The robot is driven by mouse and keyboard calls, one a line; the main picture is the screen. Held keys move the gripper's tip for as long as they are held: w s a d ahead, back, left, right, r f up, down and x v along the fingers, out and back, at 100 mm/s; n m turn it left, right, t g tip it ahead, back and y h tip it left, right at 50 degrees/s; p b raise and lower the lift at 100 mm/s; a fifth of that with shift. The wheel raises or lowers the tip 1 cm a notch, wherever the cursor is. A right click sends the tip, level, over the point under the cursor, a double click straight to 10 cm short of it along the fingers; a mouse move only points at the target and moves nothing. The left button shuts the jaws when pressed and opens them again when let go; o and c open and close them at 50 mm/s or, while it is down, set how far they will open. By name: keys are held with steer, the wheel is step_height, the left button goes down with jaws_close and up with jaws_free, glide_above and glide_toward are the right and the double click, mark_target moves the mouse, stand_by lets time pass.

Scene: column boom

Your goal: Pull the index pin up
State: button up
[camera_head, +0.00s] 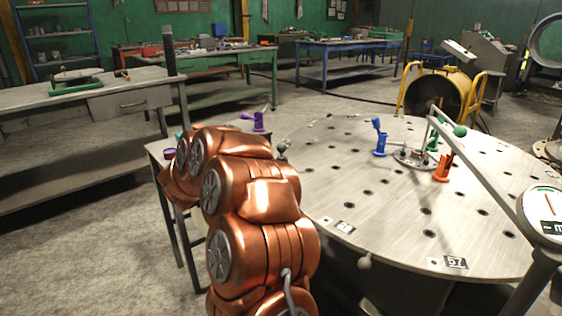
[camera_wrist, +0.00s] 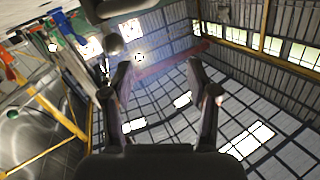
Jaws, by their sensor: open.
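The round steel table (camera_head: 335,195) has rows of dark holes and small number plates on its rim. A grey ball knob (camera_head: 364,262) shows at its front edge, and another small grey knob (camera_head: 283,146) is at its left edge beside my arm. I cannot tell which of them is the index pin. In the wrist view, my gripper (camera_wrist: 160,80) is open with nothing between its two dark fingers. A dark round knob (camera_wrist: 112,44) shows beyond and beside the left fingertip, outside the gap. In the head view my copper arm hides the gripper.
On the round table stand a blue clamp (camera_head: 379,140), an orange clamp (camera_head: 444,168) and a round fixture (camera_head: 415,157). A long grey bar with a green ball (camera_head: 460,130) crosses the right side, near a dial (camera_head: 545,215). A purple clamp (camera_head: 258,121) stands behind my arm.

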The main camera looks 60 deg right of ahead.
mark_target(278, 150)
steer(key=s+d+g, duration=0.1)
steer(key=s+d+f+m+g, duration=0.1)
steer(key=s, duration=0.1)
steer(key=s+d+f+g+b, duration=0.1)
steer(key=s, duration=0.1)
steer(key=shift+s+d+f+m+g+h, duration=0.1)
steer(key=shift+d+m+g+h, duration=0.05)
steer(key=shift+m+g+h, duration=0.25)
steer(key=shift+s+d+b, duration=0.2)
steer(key=shift+d+b, duration=0.4)
steer(key=shift+d, duration=2.95)
jaws_close()
